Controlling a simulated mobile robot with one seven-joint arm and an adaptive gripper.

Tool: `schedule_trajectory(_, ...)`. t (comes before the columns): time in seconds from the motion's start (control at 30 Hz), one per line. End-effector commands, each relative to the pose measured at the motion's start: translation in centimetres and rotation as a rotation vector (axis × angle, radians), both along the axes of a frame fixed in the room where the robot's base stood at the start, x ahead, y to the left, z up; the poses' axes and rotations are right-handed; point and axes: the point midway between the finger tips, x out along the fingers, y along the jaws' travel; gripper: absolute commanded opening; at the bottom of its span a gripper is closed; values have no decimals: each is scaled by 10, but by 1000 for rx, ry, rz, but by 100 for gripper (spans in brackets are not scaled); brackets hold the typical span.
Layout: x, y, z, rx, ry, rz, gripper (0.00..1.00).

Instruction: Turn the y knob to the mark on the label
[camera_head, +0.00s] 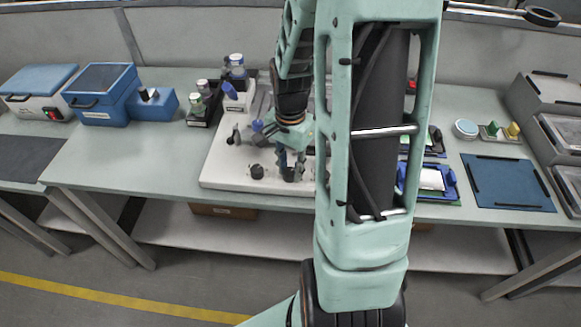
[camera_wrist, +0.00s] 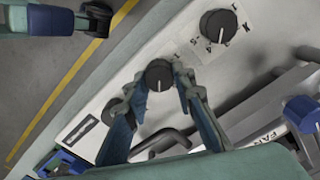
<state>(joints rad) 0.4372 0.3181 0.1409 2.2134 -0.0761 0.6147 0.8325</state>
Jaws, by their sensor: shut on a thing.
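My gripper (camera_head: 291,172) is over the front of a white panel (camera_head: 222,176). In the wrist view my gripper (camera_wrist: 161,78) has its two blue fingers closed on either side of a round black knob (camera_wrist: 159,75). A white pointer line on this knob points down in the picture.
A blue-topped lever (camera_wrist: 302,114) and a curved dark handle (camera_wrist: 163,140) stand near the held knob. Dark bottle racks (camera_head: 206,112) are behind the panel at left. Blue boxes (camera_head: 100,96) stand farther left; a dark blue mat (camera_head: 507,183) lies at right.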

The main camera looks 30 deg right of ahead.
Motion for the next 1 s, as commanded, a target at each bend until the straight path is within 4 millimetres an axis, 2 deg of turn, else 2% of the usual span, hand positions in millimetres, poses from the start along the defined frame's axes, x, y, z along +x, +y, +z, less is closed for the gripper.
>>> schedule_trajectory(0.7,2,1,1,-1,-2,533,0)
schedule_trajectory(1.0,2,1,1,-1,-2,688,0)
